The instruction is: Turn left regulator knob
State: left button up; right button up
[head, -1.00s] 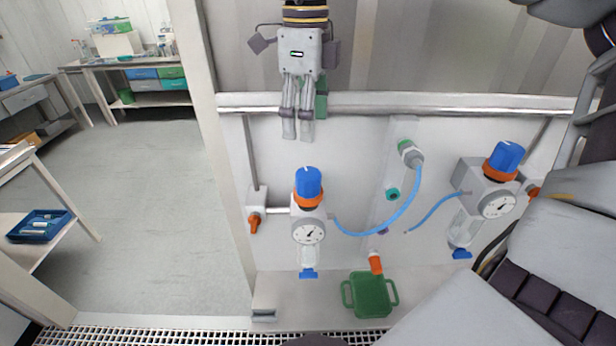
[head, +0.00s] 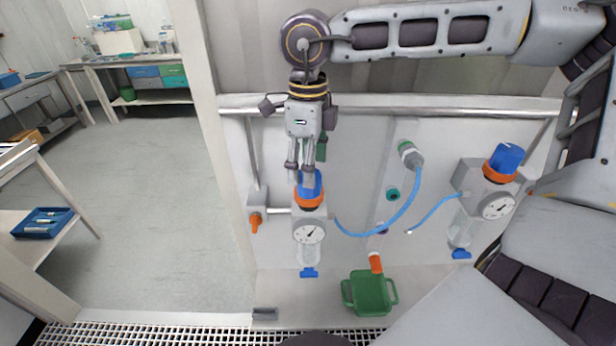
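The left regulator knob (head: 313,191) is blue, with an orange ring below it, on top of the left regulator with its round gauge (head: 309,232). My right gripper (head: 302,180), whose arm comes in from the right, points down with its fingertips at the top of this knob. A gap shows between its fingers, so it looks open. The fingers hide part of the knob, and I cannot tell whether they touch it. My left gripper is not in view.
A second blue-topped regulator (head: 506,158) is at the right, with blue hoses between. An orange-handled valve (head: 255,223) sits left of the left regulator. A rail (head: 400,103) crosses behind. A green container (head: 369,293) stands below.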

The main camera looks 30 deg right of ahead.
aim_at(306, 194)
jog(key=shift+f, duration=2.1)
